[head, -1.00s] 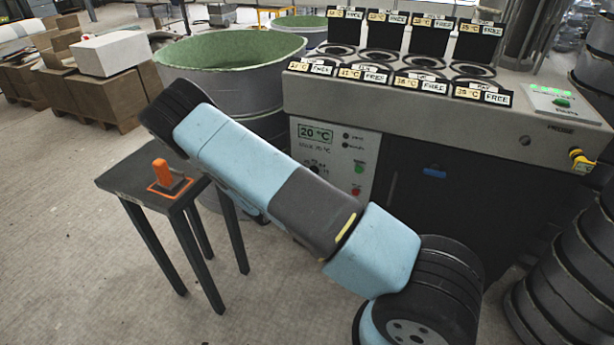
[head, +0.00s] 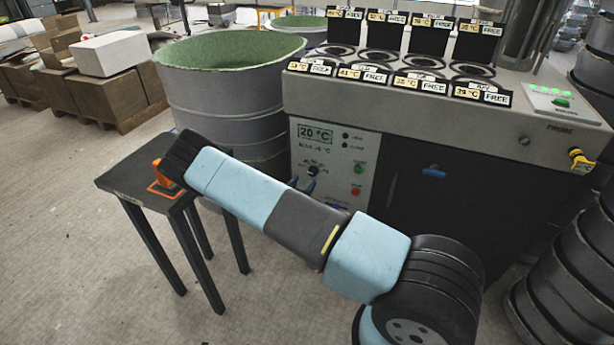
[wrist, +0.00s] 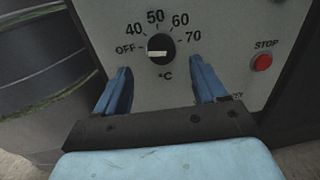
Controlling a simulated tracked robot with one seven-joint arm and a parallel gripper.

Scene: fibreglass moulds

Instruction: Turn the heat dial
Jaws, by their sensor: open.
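The heat dial (wrist: 160,48) is a black round knob with a pale pointer mark, on a light grey control panel (wrist: 220,25). Its scale runs from OFF through 40, 50 and 60 to 70 °C, and the pale mark lies toward OFF. The dial also shows small in the head view (head: 313,171). My gripper (wrist: 160,85) is open, its two blue fingers apart below the dial to left and right, with nothing between them. In the head view my gripper's blue fingertips (head: 303,186) show just below the dial, partly hidden by my arm.
A red STOP button (wrist: 262,62) sits right of the dial; a green button (head: 359,169) is above it. The panel's display (head: 315,133) reads 20 °C. A small dark table (head: 130,183) with an orange-handled object (head: 160,176) stands left, behind my arm.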

